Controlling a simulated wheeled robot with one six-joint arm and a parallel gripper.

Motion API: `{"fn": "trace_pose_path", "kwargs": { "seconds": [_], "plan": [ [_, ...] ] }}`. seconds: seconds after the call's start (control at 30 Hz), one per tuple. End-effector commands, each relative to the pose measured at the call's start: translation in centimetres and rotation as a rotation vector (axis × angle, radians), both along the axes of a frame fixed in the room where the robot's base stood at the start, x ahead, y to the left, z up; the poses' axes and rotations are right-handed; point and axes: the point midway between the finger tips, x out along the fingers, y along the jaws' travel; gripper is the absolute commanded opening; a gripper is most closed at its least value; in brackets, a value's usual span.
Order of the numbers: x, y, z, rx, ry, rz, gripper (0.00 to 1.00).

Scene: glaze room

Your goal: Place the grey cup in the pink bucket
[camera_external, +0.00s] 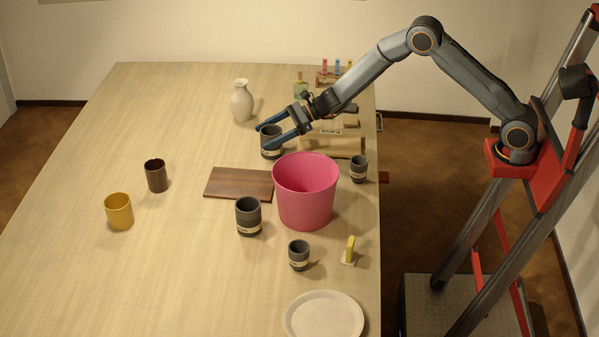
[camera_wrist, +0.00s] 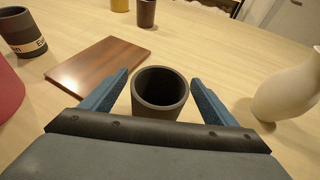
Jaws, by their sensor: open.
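My gripper (camera_external: 264,136) is open above the table's far half. Its two blue fingers also show in the wrist view (camera_wrist: 160,78), with a dark grey cup (camera_wrist: 161,100) between them, standing upright with its open mouth up. In the external view this grey cup (camera_external: 272,151) is partly hidden by a finger; I cannot tell whether the fingers touch it. The pink bucket (camera_external: 305,200) stands upright near the table's right edge, nearer the camera than this cup. Only a sliver of the bucket shows at the wrist view's left edge (camera_wrist: 8,100).
More grey labelled cups stand around the bucket: one left (camera_external: 249,218), one in front (camera_external: 299,258), one behind right (camera_external: 358,171). A brown board (camera_external: 238,184) lies left of it. A cream vase (camera_external: 241,103) stands behind my gripper.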

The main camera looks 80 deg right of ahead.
Motion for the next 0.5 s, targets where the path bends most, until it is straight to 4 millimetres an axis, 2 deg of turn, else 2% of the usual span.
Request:
{"fn": "trace_pose_path", "kwargs": {
  "seconds": [0.2, 0.5],
  "plan": [
    [2.0, 0.8, -0.8, -0.001, 0.000, 0.000, 0.81],
    [2.4, 1.0, -1.1, 0.000, 0.000, 0.000, 0.81]
  ]
}}
